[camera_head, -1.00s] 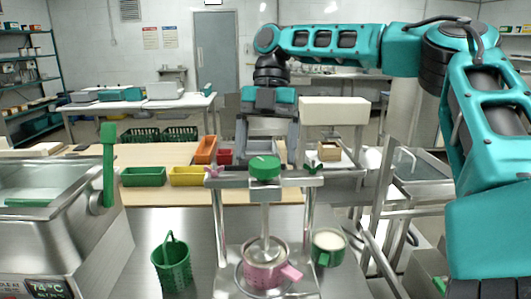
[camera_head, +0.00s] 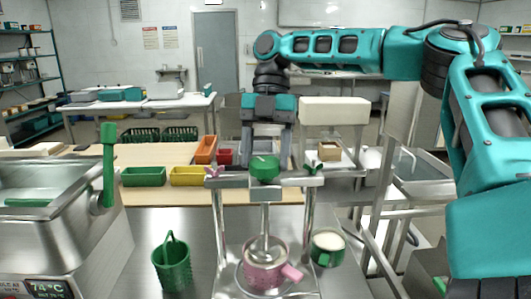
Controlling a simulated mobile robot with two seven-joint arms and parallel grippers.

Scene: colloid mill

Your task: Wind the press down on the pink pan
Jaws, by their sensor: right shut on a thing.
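The press is a metal frame (camera_head: 222,225) with a crossbar and a green knob (camera_head: 264,170) on top of its upright screw (camera_head: 265,212). The pink pan (camera_head: 262,277) stands under the screw inside the frame, its handle pointing right. The press foot is low, at the pan's mouth; whether it touches the contents I cannot tell. My right gripper (camera_head: 266,158) points down from above and is shut on the green knob, its fingers partly behind it. My left gripper is out of view.
A green basket (camera_head: 173,265) stands left of the press and a green cup (camera_head: 327,248) with pale contents right of it. A steel tank (camera_head: 45,195) with a green lever is at left. Orange, yellow and green bins (camera_head: 143,177) lie behind on the wooden top.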

